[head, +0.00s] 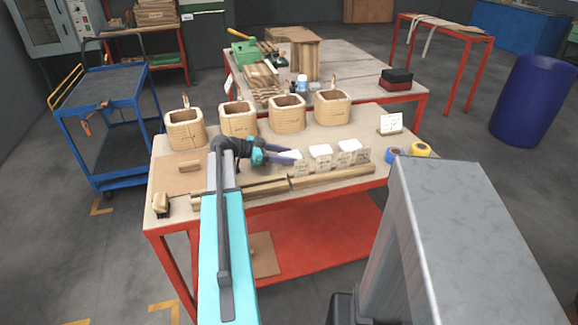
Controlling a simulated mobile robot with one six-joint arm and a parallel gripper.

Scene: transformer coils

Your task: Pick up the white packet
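Several white packets lie in a row on the worktable, each behind a small labelled card. One packet (320,150) is just right of my gripper and another packet (349,145) is further right. A further white patch, perhaps the leftmost packet (294,153), shows at my gripper's tip, partly hidden by it. My gripper (286,158) reaches in from the left, low over the table at the left end of the row. Its fingers are small and dark here, and I cannot tell whether they are open or shut on anything.
Several wooden coil forms (287,113) stand behind the packets. A wooden strip (330,177) runs along the front of the table (265,208). Blue tape (395,155) and yellow tape (420,150) lie at the right end. A blue cart (110,90) stands at left, a blue barrel (532,100) at right.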

